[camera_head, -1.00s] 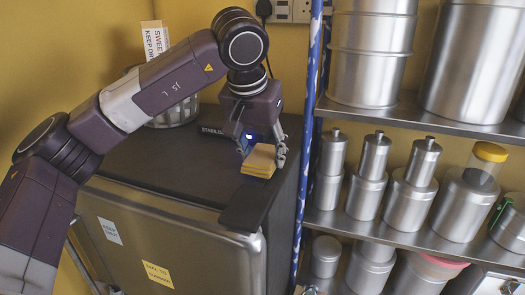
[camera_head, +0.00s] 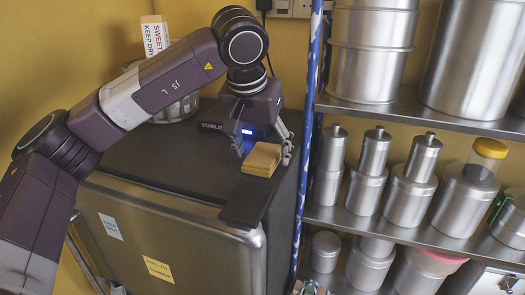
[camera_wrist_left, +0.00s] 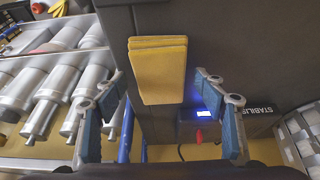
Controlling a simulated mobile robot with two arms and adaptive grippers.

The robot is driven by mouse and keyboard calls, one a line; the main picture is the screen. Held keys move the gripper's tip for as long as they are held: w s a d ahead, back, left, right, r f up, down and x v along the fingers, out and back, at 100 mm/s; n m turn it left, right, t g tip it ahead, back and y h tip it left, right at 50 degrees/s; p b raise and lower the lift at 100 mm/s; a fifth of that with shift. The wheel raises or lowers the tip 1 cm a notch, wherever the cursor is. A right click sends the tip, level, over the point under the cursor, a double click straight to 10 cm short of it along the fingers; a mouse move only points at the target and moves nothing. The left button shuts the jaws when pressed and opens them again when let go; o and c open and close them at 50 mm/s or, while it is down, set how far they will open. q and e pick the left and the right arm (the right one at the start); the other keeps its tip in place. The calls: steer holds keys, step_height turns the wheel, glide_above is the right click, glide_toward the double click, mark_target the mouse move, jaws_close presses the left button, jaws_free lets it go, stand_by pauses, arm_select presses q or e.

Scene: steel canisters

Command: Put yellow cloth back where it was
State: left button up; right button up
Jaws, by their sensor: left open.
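The yellow cloth (camera_head: 262,159) lies folded in a flat stack on the dark top of the fridge-like cabinet (camera_head: 150,165), near its right edge. In the left wrist view the cloth (camera_wrist_left: 158,68) shows between and beyond the two fingers. My left gripper (camera_head: 264,150) is open, with its fingers spread to either side of the cloth; it also shows open in the left wrist view (camera_wrist_left: 165,118). I see a gap between each finger and the cloth there. My right gripper is not in view.
A black stabilizer box (camera_head: 212,118) with a lit display stands behind the gripper. A steel container (camera_head: 172,110) is at the back left. A blue post (camera_head: 305,150) and metal shelves with several steel canisters (camera_head: 413,180) stand close on the right. The cabinet top's front left is bare.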

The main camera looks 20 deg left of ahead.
arm_select(q)
steer(key=b+v, duration=0.2)
steer(key=v, duration=1)
steer(key=shift+b, duration=0.35)
steer(key=shift+d, duration=0.1)
